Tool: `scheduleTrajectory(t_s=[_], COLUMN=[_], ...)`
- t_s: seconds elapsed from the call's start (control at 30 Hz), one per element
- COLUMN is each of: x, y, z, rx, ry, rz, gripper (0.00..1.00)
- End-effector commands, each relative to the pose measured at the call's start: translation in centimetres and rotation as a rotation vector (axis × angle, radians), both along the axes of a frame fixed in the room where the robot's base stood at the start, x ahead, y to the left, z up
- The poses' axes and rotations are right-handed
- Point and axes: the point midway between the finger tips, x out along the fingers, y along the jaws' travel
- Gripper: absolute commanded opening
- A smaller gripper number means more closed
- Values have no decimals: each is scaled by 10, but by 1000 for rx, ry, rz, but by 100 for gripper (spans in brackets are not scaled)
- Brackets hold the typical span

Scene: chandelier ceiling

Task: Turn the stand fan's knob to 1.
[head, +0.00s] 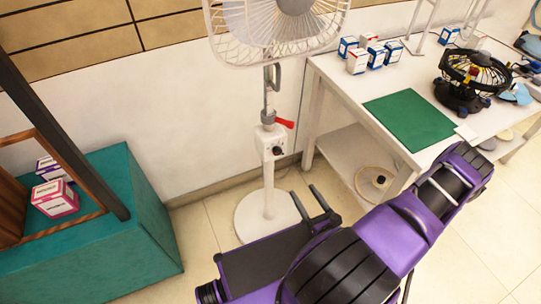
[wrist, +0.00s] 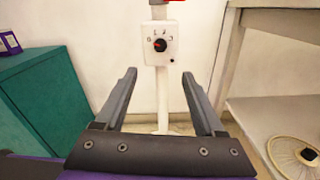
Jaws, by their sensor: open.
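The white stand fan (head: 268,180) stands on the floor in front of the wall, between the teal cabinet and the white table. Its control box carries a dark round knob (head: 277,150). In the wrist view the knob (wrist: 160,44) faces me, with small marks around it too small to read surely. A red lever (head: 285,123) sits above the box. My gripper (head: 306,204) is open and empty, below and in front of the box. In the wrist view its two fingers (wrist: 160,95) stand apart, on either side of the fan's pole, with the knob beyond their tips.
A teal cabinet (head: 120,230) with small boxes stands at left. A white table (head: 335,75) at right carries a green mat (head: 410,119), a small black fan (head: 470,75) and several boxes. A round fan part (head: 374,182) lies below the table.

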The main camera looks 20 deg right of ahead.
Motion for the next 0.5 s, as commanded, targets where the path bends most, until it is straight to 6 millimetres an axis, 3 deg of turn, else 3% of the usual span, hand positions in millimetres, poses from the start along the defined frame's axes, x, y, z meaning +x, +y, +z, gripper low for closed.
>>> scheduleTrajectory(t_s=[0.17,0.5], x=[21,94], y=[1,3], z=[0,0], rx=[1,-1], ry=[-4,-3], rz=[-2,1], gripper=[71,71])
